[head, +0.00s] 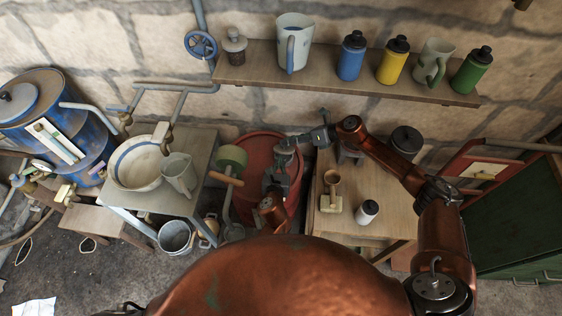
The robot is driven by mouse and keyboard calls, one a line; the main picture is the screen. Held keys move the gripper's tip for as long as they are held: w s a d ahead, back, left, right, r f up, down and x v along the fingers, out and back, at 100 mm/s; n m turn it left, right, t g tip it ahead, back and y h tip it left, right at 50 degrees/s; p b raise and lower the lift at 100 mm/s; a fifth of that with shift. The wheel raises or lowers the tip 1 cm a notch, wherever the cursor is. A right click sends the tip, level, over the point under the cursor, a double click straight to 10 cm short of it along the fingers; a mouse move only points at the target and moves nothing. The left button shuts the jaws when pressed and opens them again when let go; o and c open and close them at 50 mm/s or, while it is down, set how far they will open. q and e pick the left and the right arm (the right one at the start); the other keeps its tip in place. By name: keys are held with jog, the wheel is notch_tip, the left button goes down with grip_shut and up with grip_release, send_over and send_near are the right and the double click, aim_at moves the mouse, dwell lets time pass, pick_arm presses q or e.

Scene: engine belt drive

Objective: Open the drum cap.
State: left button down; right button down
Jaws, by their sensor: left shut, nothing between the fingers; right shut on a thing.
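The red drum (262,146) stands on the floor below the shelf, between the two tables. My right gripper (289,143) reaches in from the right over the drum's top. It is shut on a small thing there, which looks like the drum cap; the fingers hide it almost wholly. My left gripper (281,162) comes up from below, over the drum, just under the right one in the picture. It is shut and empty. The two grippers are very close together, and I cannot tell whether they touch.
A green roller-like tool with a wooden handle (226,178) is left of the drum. A shelf (330,84) with jugs and bottles hangs above. A blue drum (78,118) stands far left.

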pick_arm(q)
jog(key=shift+w+d+r, duration=0.1)
jog(key=shift+w+r, duration=0.25)
jog(key=shift+r, duration=0.3)
pick_arm(e)
jog(key=shift+s+a+r, duration=0.15)
jog(key=shift+a+r, duration=0.15)
jog(key=c, duration=2.2)
grip_release()
pick_arm(q)
jog(key=shift+s+r, duration=0.1)
jog(key=shift+r, duration=0.05)
pick_arm(e)
jog(key=o, duration=0.4)
jog(key=shift+s+f, duration=0.15)
pick_arm(q)
jog(key=shift+s+f, duration=0.1)
jog(key=shift+f, duration=0.1)
pick_arm(e)
jog(key=shift+d, duration=0.2)
